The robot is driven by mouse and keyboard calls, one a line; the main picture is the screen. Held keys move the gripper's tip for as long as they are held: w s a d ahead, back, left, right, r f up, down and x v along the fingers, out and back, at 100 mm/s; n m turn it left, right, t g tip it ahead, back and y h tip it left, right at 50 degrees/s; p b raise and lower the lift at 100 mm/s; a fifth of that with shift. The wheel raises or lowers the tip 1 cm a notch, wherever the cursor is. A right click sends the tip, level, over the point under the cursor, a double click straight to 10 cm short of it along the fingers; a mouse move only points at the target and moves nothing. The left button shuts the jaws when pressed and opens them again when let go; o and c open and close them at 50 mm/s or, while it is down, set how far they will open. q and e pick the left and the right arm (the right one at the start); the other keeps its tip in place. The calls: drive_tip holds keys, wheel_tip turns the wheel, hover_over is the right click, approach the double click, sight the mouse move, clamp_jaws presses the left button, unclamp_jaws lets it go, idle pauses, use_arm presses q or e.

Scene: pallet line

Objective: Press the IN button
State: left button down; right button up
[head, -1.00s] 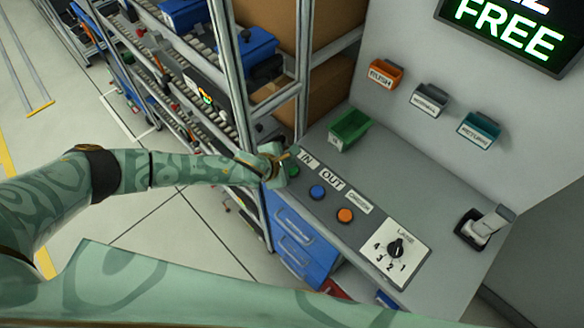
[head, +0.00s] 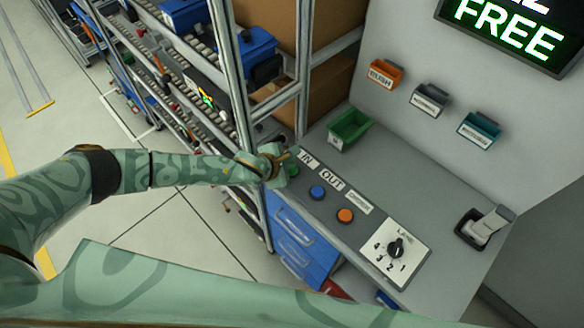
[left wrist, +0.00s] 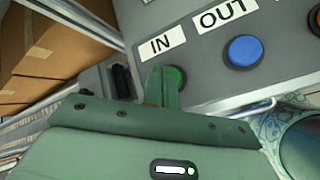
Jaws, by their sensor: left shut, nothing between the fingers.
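The green button (head: 294,170) under the IN label (head: 307,157) sits at the left end of the grey control panel. In the left wrist view the green button (left wrist: 175,77) is partly hidden behind my shut, empty left gripper (left wrist: 163,85). In the head view my left gripper (head: 290,156) is right beside the button and the IN label. I cannot tell whether the fingertips touch the button. The blue OUT button (head: 317,192) is to the right, also plain in the left wrist view (left wrist: 244,51). My right gripper is not in view.
An orange button (head: 345,215) and a lane dial (head: 396,248) are farther right on the panel. A green bin (head: 349,130) stands behind the labels. A scanner in a holder (head: 484,228) is at the right. A shelf rack (head: 247,90) rises close to my left gripper.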

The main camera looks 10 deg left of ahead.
use_arm(q)
drive_tip(key=shift+f, duration=0.1)
idle(0.3)
drive_tip(key=shift+f, duration=0.35)
drive_tip(key=shift+f+b, duration=0.35)
drive_tip(key=shift+f, duration=0.1)
idle(0.5)
drive_tip(key=shift+r, duration=0.1)
drive_tip(key=shift+r+p, duration=0.85)
drive_tip(key=shift+p, duration=0.2)
wheel_tip(320, 180, up, 5)
drive_tip(key=p, duration=0.5)
drive_tip(key=shift+p, duration=0.35)
